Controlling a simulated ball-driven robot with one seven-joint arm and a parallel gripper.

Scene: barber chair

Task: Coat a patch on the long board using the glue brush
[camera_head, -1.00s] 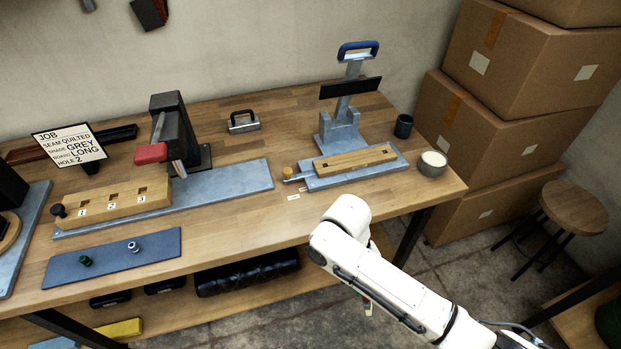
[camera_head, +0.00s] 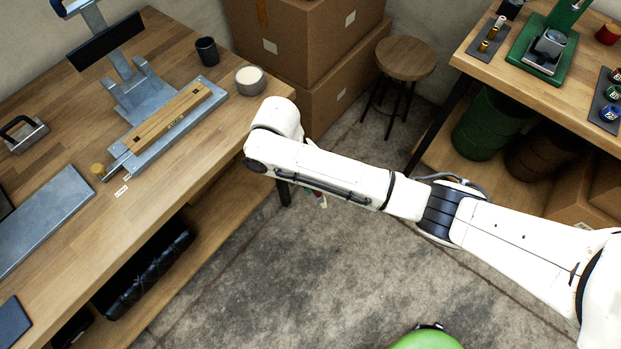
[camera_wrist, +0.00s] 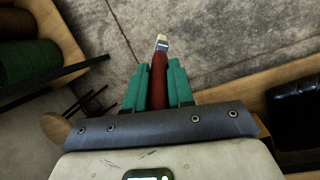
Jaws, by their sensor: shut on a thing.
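My gripper (camera_wrist: 157,78), with green fingers, is shut on a brush (camera_wrist: 159,62) with a dark red handle, a metal ferrule and pale bristles. The brush is over bare floor, with nothing touching its tip. In the head view my arm hides nearly all of the gripper; only a bit of red and green shows below the wrist. A long slotted wooden bar (camera_head: 168,118) lies in a grey metal fixture (camera_head: 209,107) on the bench; I cannot tell for sure whether it is the long board. A round pot (camera_head: 250,80) with whitish contents stands near the bench corner.
A dark cup (camera_head: 207,51) stands behind the pot. The wooden bench (camera_head: 70,235) has its front edge left of my arm. Cardboard boxes (camera_head: 300,40) and a stool (camera_head: 405,58) stand beyond. A second bench (camera_head: 480,62) is at right. The floor between is open.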

